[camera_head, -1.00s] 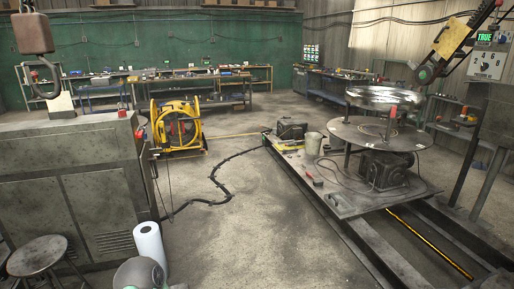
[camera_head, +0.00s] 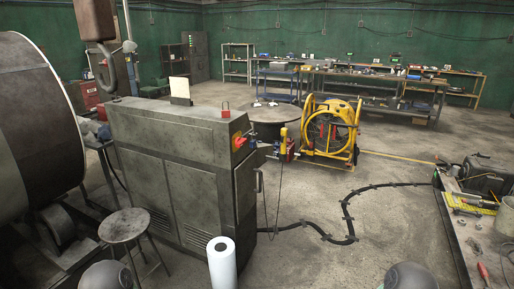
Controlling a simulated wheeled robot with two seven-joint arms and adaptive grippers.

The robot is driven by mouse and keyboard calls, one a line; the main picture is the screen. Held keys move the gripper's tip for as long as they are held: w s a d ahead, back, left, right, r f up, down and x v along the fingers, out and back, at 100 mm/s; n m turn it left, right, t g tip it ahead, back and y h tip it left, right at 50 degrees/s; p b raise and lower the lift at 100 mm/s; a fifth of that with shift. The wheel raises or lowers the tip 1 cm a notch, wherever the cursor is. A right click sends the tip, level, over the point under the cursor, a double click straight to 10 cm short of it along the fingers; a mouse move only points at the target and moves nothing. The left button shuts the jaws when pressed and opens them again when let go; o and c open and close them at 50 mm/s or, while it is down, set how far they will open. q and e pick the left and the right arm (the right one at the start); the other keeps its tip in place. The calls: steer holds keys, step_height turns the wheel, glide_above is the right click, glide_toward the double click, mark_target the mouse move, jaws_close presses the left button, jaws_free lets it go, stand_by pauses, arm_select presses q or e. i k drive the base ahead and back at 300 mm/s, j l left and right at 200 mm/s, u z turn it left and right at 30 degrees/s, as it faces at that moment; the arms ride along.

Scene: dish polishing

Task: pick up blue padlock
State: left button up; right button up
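I cannot make out a blue padlock in the head view. Small red parts sit on the grey machine cabinet (camera_head: 190,160), one on its top (camera_head: 226,109) and a red-and-yellow switch (camera_head: 239,141) at its right end. Small blue and red shapes (camera_head: 285,148) show just right of the cabinet, too small to identify. Neither of my grippers is in view. Rounded grey parts at the bottom edge look like my own arms.
A round stool (camera_head: 124,225) and a white paper roll (camera_head: 221,262) stand in front of the cabinet. A cluttered platform (camera_head: 468,230) is at right. The middle floor is mostly clear.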

mark_target(253, 142)
steer(key=i+l+u, duration=0.15)
steer(key=l+u, duration=0.15)
steer(key=l, duration=0.15)
steer(key=i+l+u, duration=0.15)
steer(key=u, duration=0.3)
steer(key=i+l+u, duration=0.15)
steer(key=l+u, duration=0.25)
steer(key=i+l+u, duration=0.1)
steer(key=l+u, duration=0.15)
steer(key=u, duration=0.2)
